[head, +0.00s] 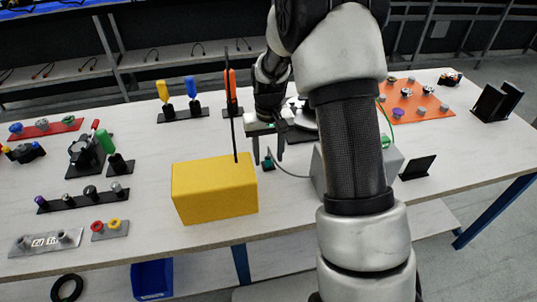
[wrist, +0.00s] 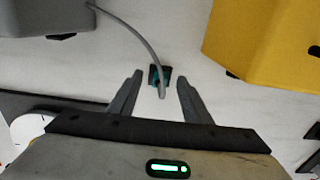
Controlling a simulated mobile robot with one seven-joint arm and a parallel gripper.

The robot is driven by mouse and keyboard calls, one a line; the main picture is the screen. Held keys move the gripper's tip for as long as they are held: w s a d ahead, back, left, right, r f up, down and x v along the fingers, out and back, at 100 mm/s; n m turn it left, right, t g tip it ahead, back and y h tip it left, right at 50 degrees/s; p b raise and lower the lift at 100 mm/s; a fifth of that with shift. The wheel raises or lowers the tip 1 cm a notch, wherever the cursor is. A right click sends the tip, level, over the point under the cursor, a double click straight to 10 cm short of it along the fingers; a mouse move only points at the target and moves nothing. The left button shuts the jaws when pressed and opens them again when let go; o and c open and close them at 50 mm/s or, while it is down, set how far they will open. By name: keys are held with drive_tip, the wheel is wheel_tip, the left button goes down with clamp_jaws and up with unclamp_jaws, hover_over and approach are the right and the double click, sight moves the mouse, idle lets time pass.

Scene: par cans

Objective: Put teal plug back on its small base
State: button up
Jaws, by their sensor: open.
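The teal plug (head: 267,163) is small and stands on the table between the yellow box and the grey box, at a small dark base; it also shows in the wrist view (wrist: 166,73). A grey cable (wrist: 140,33) runs from the grey box to it. I cannot tell whether the plug sits fully on the base. My gripper (head: 267,150) is open and points down just above the plug. In the wrist view my gripper's fingertips (wrist: 159,78) are on either side of the plug, apart from it, with nothing held.
The grey box (head: 318,172) is close on the right, partly hidden by my arm. A black stand (head: 417,168) lies further right. The table's front edge (head: 280,236) is nearby.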

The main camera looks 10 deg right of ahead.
wheel_tip(320, 180, up, 18)
drive_tip(key=p, duration=0.3)
drive_tip(key=shift+f, duration=0.25)
drive_tip(key=s+r+t, duration=0.2)
drive_tip(key=s+r, duration=0.8)
drive_tip(key=s, duration=0.1)
drive_tip(key=s+t, duration=0.4)
drive_tip(key=s, duration=1)
wheel_tip(320, 180, up, 14)
drive_tip(key=p, duration=1.4)
drive_tip(key=shift+s+r, duration=0.2)
drive_tip(key=shift+s, duration=0.15)
